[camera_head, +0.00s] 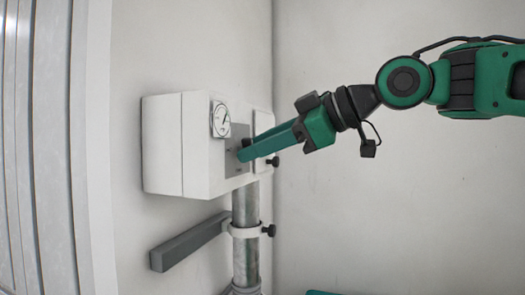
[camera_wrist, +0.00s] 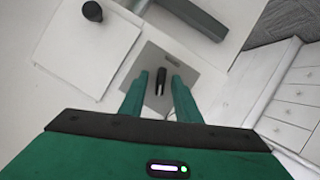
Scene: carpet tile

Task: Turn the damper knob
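The damper knob (camera_wrist: 161,76) is a small black bar handle with a pale mark, standing on a grey plate (camera_wrist: 190,83) in the wrist view. My gripper (camera_wrist: 159,92) is open, with one green finger on each side of the knob and a visible gap to both. In the head view my gripper (camera_head: 243,153) reaches from the right to the grey plate (camera_head: 237,131) on a white box (camera_head: 165,145). The knob is mostly hidden there behind the fingers. I cannot tell how deep the fingertips sit around it.
A round dial gauge (camera_head: 221,120) sits on the box beside the plate. Another black knob (camera_head: 272,161) sticks out near my fingers. A metal pipe (camera_head: 245,262) with a clamp and a grey bar (camera_head: 190,242) are below. White drawers (camera_wrist: 292,100) stand at right in the wrist view.

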